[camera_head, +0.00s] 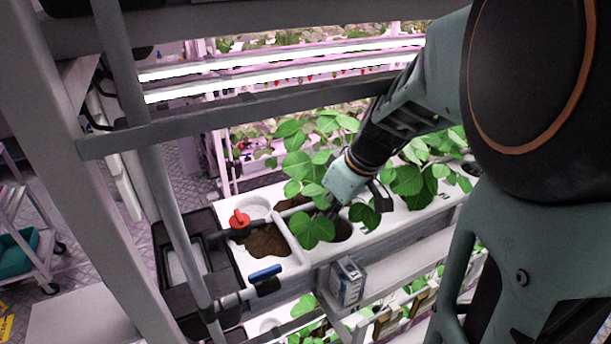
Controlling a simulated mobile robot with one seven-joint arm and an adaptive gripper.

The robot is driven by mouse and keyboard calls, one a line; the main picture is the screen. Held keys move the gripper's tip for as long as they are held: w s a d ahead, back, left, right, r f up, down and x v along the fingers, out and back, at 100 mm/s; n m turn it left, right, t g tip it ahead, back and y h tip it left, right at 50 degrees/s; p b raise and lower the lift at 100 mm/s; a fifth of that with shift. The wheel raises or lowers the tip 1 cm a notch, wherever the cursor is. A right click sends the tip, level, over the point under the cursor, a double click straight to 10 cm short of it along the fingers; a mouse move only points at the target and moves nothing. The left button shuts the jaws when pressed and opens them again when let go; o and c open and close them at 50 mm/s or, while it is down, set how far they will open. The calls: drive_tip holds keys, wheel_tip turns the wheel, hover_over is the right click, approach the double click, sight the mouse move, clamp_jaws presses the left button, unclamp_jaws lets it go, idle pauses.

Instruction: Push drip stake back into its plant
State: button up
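A green strawberry-like plant (313,231) grows from the white planting trough (385,229) in the middle of the camera_head view. My gripper (331,211) reaches down from the upper right into this plant, beside its leaves and close over the dark soil (342,231). Leaves and the gripper's own body hide most of the fingers, so I cannot tell whether they are open or shut. I cannot make out the drip stake; it is hidden or too small to see.
A red valve (240,219) and a blue-handled valve (265,273) sit on pipes at the trough's left end. A small box (347,283) hangs on the front. A grey crossbar (215,121) spans above the plants. A rack post (165,190) stands left.

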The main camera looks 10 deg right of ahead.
drive_tip(key=shift+f+b, duration=0.75)
drive_tip(key=o, duration=1.3)
drive_tip(key=shift+o, duration=0.2)
drive_tip(key=shift+r, duration=0.15)
drive_tip(key=shift+r+p, duration=1.7)
drive_tip(key=shift+r, duration=1.2)
